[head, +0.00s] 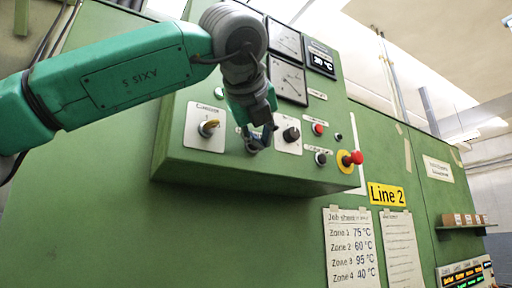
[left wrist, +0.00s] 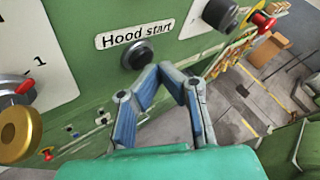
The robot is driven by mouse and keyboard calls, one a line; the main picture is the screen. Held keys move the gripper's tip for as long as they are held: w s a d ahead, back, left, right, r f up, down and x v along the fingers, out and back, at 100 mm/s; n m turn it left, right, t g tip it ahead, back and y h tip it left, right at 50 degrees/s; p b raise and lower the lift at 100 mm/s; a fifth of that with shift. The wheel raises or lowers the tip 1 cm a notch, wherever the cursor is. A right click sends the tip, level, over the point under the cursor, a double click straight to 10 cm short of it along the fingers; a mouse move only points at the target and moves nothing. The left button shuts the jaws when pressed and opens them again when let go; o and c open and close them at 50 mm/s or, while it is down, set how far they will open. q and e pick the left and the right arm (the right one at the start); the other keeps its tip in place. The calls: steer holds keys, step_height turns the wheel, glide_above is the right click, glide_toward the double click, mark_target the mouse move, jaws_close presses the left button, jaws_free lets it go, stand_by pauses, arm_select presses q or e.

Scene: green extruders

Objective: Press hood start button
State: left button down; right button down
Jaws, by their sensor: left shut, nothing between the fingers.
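The hood start button (left wrist: 137,56) is a round black button on the green panel, under a white "Hood start" label (left wrist: 135,34) in the left wrist view. My left gripper (left wrist: 166,68) is shut and empty, its blue-padded fingertips together just right of and slightly below the button in that view. Whether the tips touch the panel or button cannot be told. In the head view my left gripper (head: 258,147) is in front of the panel's lower part and hides the button. My right gripper is not in view.
A brass selector knob (head: 208,128) on a white plate is left of my gripper. A black knob (head: 291,134), a red button (head: 318,129) and a red mushroom button (head: 352,159) on yellow are to its right. The green control box (head: 230,178) juts out from the wall.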

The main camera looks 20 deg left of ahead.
arm_select(q)
steer(key=shift+s+d, duration=0.25)
steer(key=shift+d, duration=0.1)
steer(key=s+d, duration=0.1)
steer(key=d, duration=0.1)
steer(key=s+d+b, duration=0.1)
steer(key=s+d, duration=0.1)
stand_by(0.5)
steer(key=shift+a, duration=0.15)
stand_by(0.4)
